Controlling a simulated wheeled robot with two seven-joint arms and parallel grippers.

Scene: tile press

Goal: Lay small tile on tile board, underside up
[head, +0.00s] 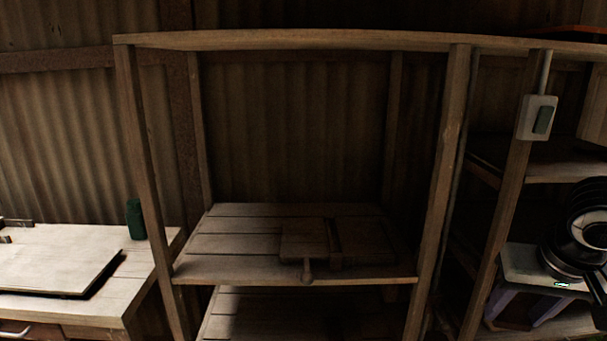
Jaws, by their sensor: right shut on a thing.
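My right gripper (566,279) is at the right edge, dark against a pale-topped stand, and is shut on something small. A thin pale strip with a greenish edge (562,284) shows at its tip. It is likely the small tile seen nearly edge-on, but I cannot tell which face is up. A flat wooden board (303,240) with a crossbar and a knobbed handle lies on the middle shelf, left of and apart from my right gripper. I cannot tell whether this is the tile board. My left gripper is not in view.
A wooden rack shelf (218,268) fills the middle, with upright posts on both sides. A table at left holds a large pale board (55,258) and a green container (135,219). A pale-topped stand (515,265) is at right. A switch box (537,118) hangs on a post.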

